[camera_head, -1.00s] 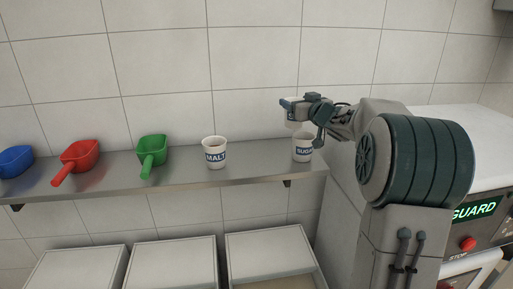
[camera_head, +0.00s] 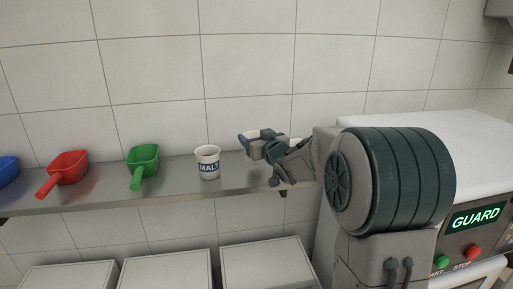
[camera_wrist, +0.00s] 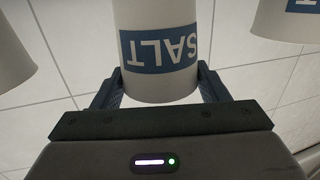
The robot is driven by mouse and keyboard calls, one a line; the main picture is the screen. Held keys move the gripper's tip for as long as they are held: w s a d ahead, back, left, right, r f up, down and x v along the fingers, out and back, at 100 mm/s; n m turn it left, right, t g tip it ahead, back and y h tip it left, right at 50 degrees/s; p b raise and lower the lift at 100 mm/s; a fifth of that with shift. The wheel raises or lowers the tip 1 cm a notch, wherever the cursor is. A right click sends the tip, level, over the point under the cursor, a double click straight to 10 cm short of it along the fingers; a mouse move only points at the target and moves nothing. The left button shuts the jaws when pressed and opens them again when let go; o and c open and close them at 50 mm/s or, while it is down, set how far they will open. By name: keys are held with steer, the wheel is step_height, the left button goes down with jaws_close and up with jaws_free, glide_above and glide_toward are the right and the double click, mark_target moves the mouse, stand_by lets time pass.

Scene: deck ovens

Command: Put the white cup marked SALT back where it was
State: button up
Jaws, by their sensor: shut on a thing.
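The white cup marked SALT (camera_wrist: 160,82) is between the two fingers of my gripper (camera_wrist: 158,92) in the wrist view. The gripper is shut on it, and its blue label reads upside down there. In the head view my gripper (camera_head: 250,145) is over the steel shelf, just right of the white cup marked MALT (camera_head: 208,163). The SALT cup is mostly hidden there by the gripper and arm. I cannot tell whether its base touches the shelf.
Two more white cups flank mine in the wrist view, one at left (camera_wrist: 14,58) and one at right (camera_wrist: 288,22). The shelf (camera_head: 105,190) also holds a green scoop (camera_head: 143,163), a red scoop (camera_head: 66,169) and a blue scoop (camera_head: 8,170). White bins stand below. An oven panel (camera_head: 472,240) is at right.

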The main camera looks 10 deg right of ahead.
steer(key=shift+f, duration=1.5)
steer(key=shift+f, duration=0.2)
steer(key=o, duration=1)
steer(key=shift+c, duration=0.2)
steer(key=shift+r, duration=0.1)
steer(key=shift+r, duration=0.2)
steer(key=b+v, duration=0.1)
steer(key=v, duration=1.1)
steer(key=shift+b, duration=0.35)
steer(key=shift+d+f, duration=0.15)
steer(key=shift+f, duration=0.05)
